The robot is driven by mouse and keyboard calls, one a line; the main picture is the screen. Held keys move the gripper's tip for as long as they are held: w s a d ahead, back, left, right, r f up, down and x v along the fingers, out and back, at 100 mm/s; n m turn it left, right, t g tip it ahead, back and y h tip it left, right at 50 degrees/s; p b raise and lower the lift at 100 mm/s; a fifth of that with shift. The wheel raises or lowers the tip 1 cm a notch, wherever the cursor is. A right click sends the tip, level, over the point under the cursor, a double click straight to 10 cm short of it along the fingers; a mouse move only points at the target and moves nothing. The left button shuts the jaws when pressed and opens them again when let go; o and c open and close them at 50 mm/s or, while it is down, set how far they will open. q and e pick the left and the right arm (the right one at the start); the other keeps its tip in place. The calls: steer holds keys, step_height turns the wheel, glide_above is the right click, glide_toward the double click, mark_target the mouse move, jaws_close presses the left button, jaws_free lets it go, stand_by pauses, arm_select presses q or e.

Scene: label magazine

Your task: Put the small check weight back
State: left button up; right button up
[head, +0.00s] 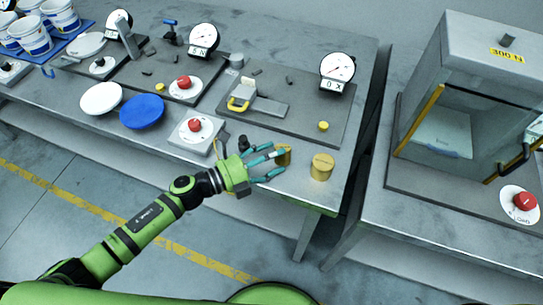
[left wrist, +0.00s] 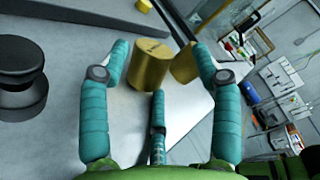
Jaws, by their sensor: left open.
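The small check weight, a short brass cylinder (head: 285,153), stands near the front edge of the bench. A larger brass weight (head: 322,167) stands to its right. My left gripper (head: 279,158) is open, its teal fingers reaching around the small weight from the left. In the left wrist view, the small weight (left wrist: 150,65) is between the spread fingers, with a gap visible to at least one side. The larger weight (left wrist: 184,66) shows behind it, partly hidden by the right finger. Contact with the small weight cannot be told. My right gripper is not in view.
Behind the gripper is a dark plate (head: 300,108) with a yellow-handled clamp (head: 240,101), a dial gauge (head: 337,68) and a yellow knob (head: 323,126). A black knob (head: 243,143) and a red button (head: 195,125) are close to the left. A glass cabinet (head: 470,100) stands right, across a gap.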

arm_select(q)
steer(key=shift+s+r+p, duration=0.2)
steer(key=shift+p, duration=0.4)
steer(key=b+v, duration=0.3)
steer(key=v, duration=0.9)
steer(key=shift+r+b, duration=0.25)
steer(key=shift+b, duration=0.15)
steer(key=shift+w, duration=0.15)
